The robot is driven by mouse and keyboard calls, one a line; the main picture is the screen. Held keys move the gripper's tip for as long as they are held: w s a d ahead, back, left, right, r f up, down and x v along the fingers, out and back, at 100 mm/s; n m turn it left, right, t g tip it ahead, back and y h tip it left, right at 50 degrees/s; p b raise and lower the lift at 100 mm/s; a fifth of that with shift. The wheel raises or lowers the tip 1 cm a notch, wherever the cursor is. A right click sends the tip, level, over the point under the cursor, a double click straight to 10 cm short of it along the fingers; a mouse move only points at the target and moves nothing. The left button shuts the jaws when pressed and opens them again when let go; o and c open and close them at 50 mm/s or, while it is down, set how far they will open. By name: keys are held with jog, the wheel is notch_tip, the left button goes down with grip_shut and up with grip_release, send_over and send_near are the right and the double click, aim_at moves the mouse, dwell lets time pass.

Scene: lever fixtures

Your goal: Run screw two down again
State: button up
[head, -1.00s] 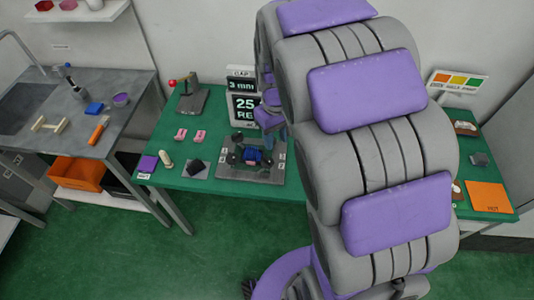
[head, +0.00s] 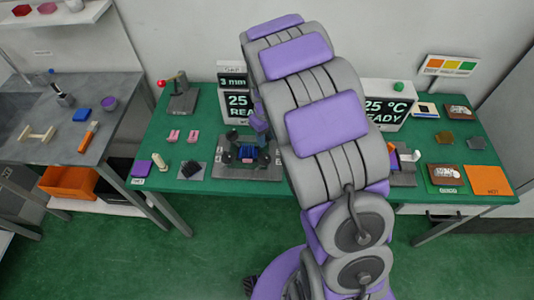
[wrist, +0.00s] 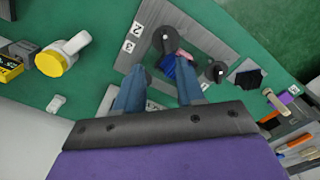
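The clamp fixture is a grey base plate (head: 222,172) on the green table, with dark knob-like screw heads and a blue block (head: 249,150) between them. In the wrist view one dark knob (wrist: 166,40) stands beyond my fingertips and another (wrist: 216,71) to their right. A pink piece (wrist: 184,55) shows by the blue block. My gripper (wrist: 161,76) is open, its two blue fingers apart above the fixture. In the head view my arm partly hides it and the plate's right end.
Display boxes (head: 386,112) stand at the back. A red-knobbed lever stand (head: 182,98), two pink parts (head: 182,136) and a dark block (head: 192,169) lie left of the fixture. An orange mat (head: 488,180) lies far right. A grey sink bench (head: 75,130) stands at left.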

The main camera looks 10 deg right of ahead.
aim_at(264, 156)
jog(key=f, duration=0.2)
jog(key=a+f, duration=0.1)
jog(key=f, duration=0.1)
jog(key=a+f+b, duration=0.1)
jog(key=f, duration=0.1)
jog(key=shift+s+f, duration=0.15)
jog(key=shift+f, duration=0.25)
jog(key=shift+d+f, duration=0.3)
jog(key=shift+f, duration=0.65)
jog(key=shift+d+f, duration=0.3)
jog(key=shift+d, duration=0.2)
jog(key=shift+a, duration=0.65)
jog(key=shift+c, duration=2.2)
jog(key=shift+d, duration=0.3)
grip_shut()
